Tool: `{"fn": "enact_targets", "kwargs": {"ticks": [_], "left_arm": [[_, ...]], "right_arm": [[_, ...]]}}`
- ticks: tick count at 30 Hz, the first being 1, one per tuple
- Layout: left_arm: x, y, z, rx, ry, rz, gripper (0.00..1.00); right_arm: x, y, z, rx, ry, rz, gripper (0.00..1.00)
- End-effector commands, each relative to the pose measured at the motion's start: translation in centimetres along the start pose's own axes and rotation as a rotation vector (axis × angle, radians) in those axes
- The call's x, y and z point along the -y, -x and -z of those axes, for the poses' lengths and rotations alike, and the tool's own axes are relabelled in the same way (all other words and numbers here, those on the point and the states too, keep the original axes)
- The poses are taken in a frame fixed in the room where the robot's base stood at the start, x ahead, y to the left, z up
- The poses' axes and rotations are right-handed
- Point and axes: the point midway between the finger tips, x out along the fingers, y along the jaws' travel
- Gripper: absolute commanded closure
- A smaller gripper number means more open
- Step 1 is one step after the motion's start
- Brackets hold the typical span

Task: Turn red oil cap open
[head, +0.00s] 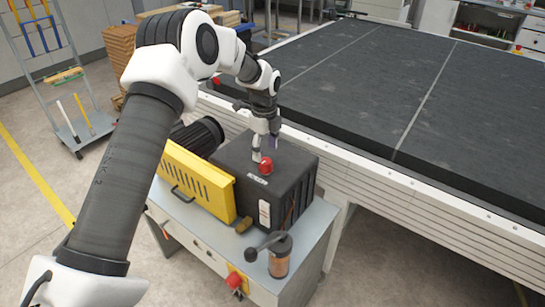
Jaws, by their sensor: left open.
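The red oil cap (265,167) sits on top of the dark box-shaped unit (290,163) on the grey metal cabinet (313,237). My left arm comes in from the left and reaches over the unit. My left gripper (263,156) points down with its fingers open, just above and behind the cap. The fingertips are very close to the cap; I cannot tell whether they touch it. No cap is held. My right gripper is not in this view.
A yellow guard (200,182) with a handle and a black motor (197,137) stand left of the unit. A clear jar (279,254) with a dark lever stands in front. A wide black-topped table (370,90) lies behind. A trolley (75,110) stands far left.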

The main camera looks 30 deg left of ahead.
Motion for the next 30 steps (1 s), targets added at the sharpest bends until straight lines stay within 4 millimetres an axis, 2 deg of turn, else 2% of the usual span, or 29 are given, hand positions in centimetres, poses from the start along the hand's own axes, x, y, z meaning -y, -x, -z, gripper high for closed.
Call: {"fn": "enact_targets", "kwargs": {"ticks": [1, 7, 11, 16, 17, 21, 22, 30], "left_arm": [[-0.1, -0.8, 0.0, 0.0, 0.0, -0.004, 0.34], [0.0, -4.3, 0.1, 0.0, 0.0, -0.003, 0.34], [0.0, -5.2, 0.0, 0.0, 0.0, 0.0, 0.34], [0.0, -5.3, 0.0, 0.0, 0.0, 0.0, 0.34], [0.0, -5.3, 0.0, 0.0, 0.0, 0.0, 0.38], [0.0, -5.3, 0.0, 0.0, 0.0, -0.001, 0.88], [0.0, -5.3, 0.1, 0.0, 0.0, -0.001, 0.94], [-0.1, -5.5, 0.1, -0.001, 0.001, -0.004, 0.94]], "right_arm": [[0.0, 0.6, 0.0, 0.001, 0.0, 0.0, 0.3], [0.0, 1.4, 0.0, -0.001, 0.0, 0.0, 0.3], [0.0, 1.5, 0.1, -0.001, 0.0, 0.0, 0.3], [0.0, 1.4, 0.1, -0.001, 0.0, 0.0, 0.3], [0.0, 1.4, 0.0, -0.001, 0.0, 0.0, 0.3], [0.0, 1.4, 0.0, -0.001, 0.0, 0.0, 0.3], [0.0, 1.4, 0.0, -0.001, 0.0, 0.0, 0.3], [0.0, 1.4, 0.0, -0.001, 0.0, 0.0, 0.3]]}}
